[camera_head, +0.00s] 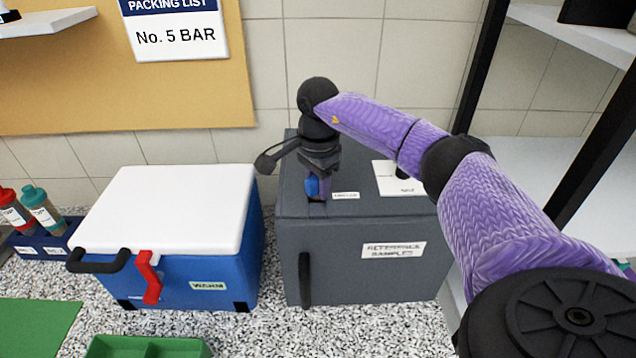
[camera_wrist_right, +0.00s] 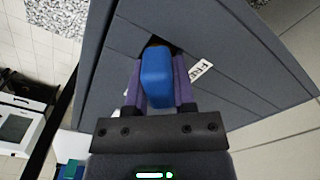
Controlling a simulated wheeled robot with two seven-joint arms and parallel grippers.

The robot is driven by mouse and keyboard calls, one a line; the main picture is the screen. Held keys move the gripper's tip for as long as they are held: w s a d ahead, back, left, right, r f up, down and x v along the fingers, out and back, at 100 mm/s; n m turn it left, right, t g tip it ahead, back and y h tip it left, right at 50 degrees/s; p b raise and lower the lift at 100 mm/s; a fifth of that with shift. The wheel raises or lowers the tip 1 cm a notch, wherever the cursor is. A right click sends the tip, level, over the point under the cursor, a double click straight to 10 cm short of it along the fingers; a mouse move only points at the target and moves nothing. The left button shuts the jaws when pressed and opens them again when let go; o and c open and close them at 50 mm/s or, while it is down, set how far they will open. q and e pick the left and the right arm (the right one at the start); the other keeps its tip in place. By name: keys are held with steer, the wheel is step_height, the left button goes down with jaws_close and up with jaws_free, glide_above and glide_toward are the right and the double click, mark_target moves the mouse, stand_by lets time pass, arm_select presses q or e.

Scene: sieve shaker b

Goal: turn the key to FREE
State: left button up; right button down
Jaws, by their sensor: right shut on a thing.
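The key has a blue head (camera_wrist_right: 157,77), which my right gripper (camera_wrist_right: 158,92) is shut on, with one purple finger on each side. In the head view the right gripper (camera_head: 318,185) points down at the top of the grey box (camera_head: 375,265), near its front left part, and the blue key head shows between the fingers. A small label with letters that look like "FRE" (camera_wrist_right: 202,72) lies beside the key on the box top in the right wrist view. The key's lower end and its slot are mostly hidden. My left gripper is not in view.
A blue cooler (camera_head: 190,285) with a white lid and a red latch (camera_head: 149,278) stands left of the grey box. A white card (camera_head: 398,178) is on the box top. Bottles stand far left, and a green bin (camera_head: 150,347) is in front. A shelf with black posts is at right.

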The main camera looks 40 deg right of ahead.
steer(key=n, duration=0.6)
steer(key=shift+f, duration=0.1)
steer(key=n, duration=0.6)
steer(key=c, duration=0.7)
jaws_free()
steer(key=shift+c, duration=0.2)
steer(key=o, duration=0.4)
steer(key=shift+s, duration=0.25)
steer(key=shift+w, duration=0.15)
step_height(320, 180, up, 10)
steer(key=shift+r+b, duration=0.1)
steer(key=shift+b, duration=0.2)
